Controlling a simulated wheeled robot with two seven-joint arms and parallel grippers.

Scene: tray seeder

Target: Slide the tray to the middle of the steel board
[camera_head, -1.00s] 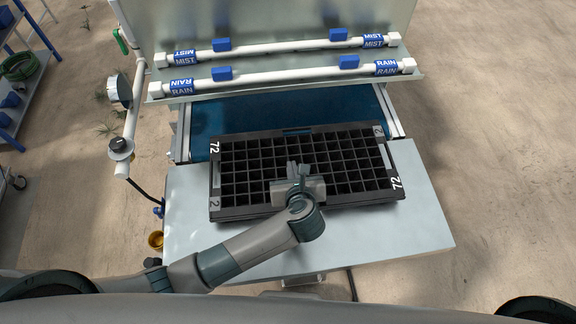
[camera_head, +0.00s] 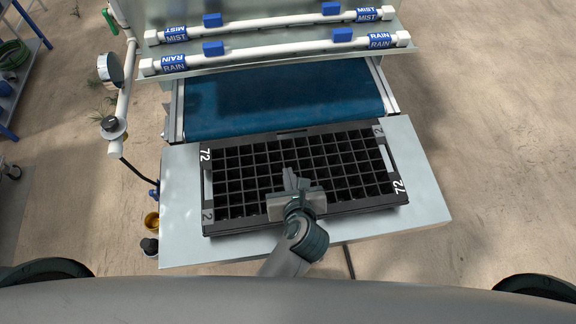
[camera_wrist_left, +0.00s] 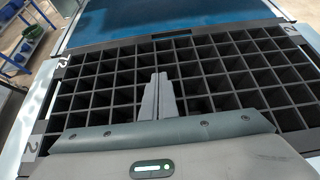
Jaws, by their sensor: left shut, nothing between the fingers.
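The black seed tray (camera_head: 293,131) with many square cells, marked 72, lies slightly turned on the steel board (camera_head: 423,190). It sits near the middle of the board, just in front of the blue belt. My left gripper (camera_head: 290,174) is shut and empty over the tray's front middle cells. In the left wrist view the closed fingers (camera_wrist_left: 156,97) point across the cells of the tray (camera_wrist_left: 147,46). Whether the fingers touch the tray is hard to tell. My right gripper is not in view.
The blue belt (camera_head: 285,100) lies behind the board, under the white pipes marked MIST (camera_head: 270,22) and RAIN (camera_head: 275,48). Bare board shows at left, right and front.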

